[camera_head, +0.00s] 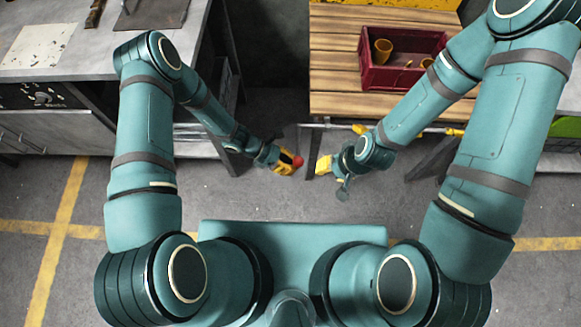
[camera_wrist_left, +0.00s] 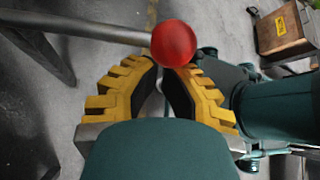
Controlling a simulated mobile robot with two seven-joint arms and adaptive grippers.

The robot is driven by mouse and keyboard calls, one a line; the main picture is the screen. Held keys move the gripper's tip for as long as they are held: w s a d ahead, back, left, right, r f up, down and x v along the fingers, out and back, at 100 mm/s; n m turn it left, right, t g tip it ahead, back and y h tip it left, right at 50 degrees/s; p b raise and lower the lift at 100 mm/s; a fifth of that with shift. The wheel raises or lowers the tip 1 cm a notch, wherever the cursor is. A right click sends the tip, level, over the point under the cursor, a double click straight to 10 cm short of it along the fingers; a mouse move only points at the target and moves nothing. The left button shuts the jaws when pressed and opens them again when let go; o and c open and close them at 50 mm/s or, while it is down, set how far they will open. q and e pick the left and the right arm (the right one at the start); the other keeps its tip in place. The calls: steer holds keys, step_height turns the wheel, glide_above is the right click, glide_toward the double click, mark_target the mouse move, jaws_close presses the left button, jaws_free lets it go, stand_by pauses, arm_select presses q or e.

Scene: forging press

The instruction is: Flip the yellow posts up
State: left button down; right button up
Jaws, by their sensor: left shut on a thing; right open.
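Yellow pieces, apparently the posts, show along the table's front edge, one near the middle (camera_head: 359,129) and one at the right (camera_head: 455,132), partly behind my right arm. My right gripper (camera_head: 324,166) is open, below the table's front left corner.
A slatted wooden table (camera_head: 332,70) carries a dark red crate (camera_head: 405,83) with orange-yellow cups inside. A metal bar (camera_head: 330,126) runs along its front. A grey workbench (camera_head: 85,60) stands at the left. The floor between my arms is clear.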

arm_select(q)
steer(key=w+r+n+g+h, duration=0.1)
steer(key=w+r+n+g, duration=0.2)
steer(key=r, duration=0.6)
steer(key=shift+w+g, duration=0.3)
steer(key=shift+g, duration=0.1)
steer(key=w+a+r, duration=0.1)
steer(key=a, duration=0.8)
steer(key=shift+w+b, duration=0.25)
steer(key=shift+b, duration=0.05)
steer(key=shift+a, duration=0.1)
stand_by(0.6)
